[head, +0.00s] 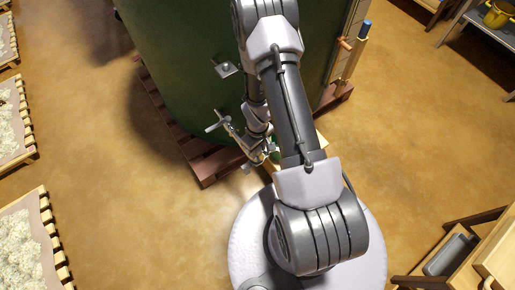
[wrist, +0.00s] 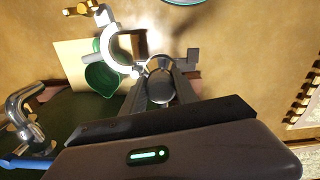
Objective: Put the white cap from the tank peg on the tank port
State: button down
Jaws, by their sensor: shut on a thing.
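My gripper (wrist: 163,68) is shut on a small round piece (wrist: 161,88), grey in shadow with a pale rim; it appears to be the white cap. In the head view my gripper (head: 266,155) is low beside the green tank (head: 185,60), and the held piece cannot be made out. A white open ring with metal ends (wrist: 110,50) is just left of the fingertips; I cannot tell if it touches them. A metal bracket (head: 226,69) and a metal fitting (head: 217,122) stick out from the tank wall. I cannot tell which is peg or port.
The tank stands on a reddish wooden pallet (head: 207,167). A bent chrome pipe (wrist: 25,115) and a green cup-like thing (wrist: 103,78) show in the wrist view. Crates (head: 30,235) line the left; a wooden stand (head: 455,255) is lower right. Open floor lies between.

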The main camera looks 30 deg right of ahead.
jog(key=shift+f+b, duration=0.3)
jog(key=shift+f, duration=0.25)
jog(key=shift+f+b, duration=0.3)
jog(key=shift+b, duration=0.05)
jog(key=c, duration=0.9)
grip_release()
jog(key=o, duration=0.6)
jog(key=shift+r, duration=0.1)
